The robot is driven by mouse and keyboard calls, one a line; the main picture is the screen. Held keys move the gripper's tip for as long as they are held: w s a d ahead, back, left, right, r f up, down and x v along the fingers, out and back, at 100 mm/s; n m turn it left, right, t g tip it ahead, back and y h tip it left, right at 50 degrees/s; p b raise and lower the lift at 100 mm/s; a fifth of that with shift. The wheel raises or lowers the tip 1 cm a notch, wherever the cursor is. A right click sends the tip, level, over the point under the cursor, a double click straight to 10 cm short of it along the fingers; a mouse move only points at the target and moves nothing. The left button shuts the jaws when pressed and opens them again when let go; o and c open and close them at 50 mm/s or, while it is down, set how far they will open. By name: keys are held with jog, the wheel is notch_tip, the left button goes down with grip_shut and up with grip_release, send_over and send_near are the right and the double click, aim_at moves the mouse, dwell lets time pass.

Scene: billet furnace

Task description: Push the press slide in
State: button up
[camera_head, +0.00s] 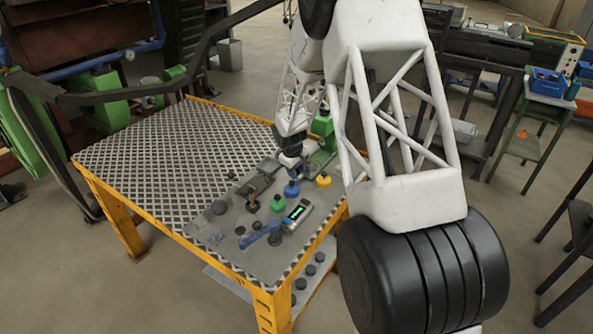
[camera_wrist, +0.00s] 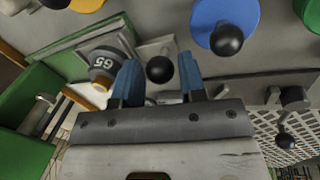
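My gripper (camera_wrist: 157,66) is open, with its two blue fingers apart. A black ball knob (camera_wrist: 160,69) shows between the fingertips, with visible space on either side. The knob stands before a pale grey plate or block; I cannot tell for sure whether this is the press slide.
The grey board (camera_head: 235,262) lies on the yellow-framed table (camera_head: 150,150). It carries a blue round piece with a black knob (camera_wrist: 228,40), a yellow piece (camera_head: 323,180), a green piece (camera_head: 278,203), a display device (camera_head: 297,214) and a blue handle (camera_head: 262,234). The table's left half is clear.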

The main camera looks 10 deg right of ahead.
grip_shut()
jog(key=w+d, duration=0.5)
jog(key=shift+w+d, duration=0.15)
jog(key=shift+w, duration=0.1)
jog(key=shift+o, duration=1.9)
grip_release()
jog(key=shift+r, duration=0.1)
jog(key=shift+s+a+r, duration=0.15)
jog(key=shift+a+r, duration=0.05)
jog(key=shift+r, duration=1.05)
jog(key=shift+s+a+r, duration=0.15)
jog(key=shift+a+r, duration=0.05)
jog(key=shift+r, duration=1.05)
jog(key=shift+s+a+r, duration=0.15)
jog(key=shift+a+r, duration=0.05)
jog(key=shift+r, duration=1.05)
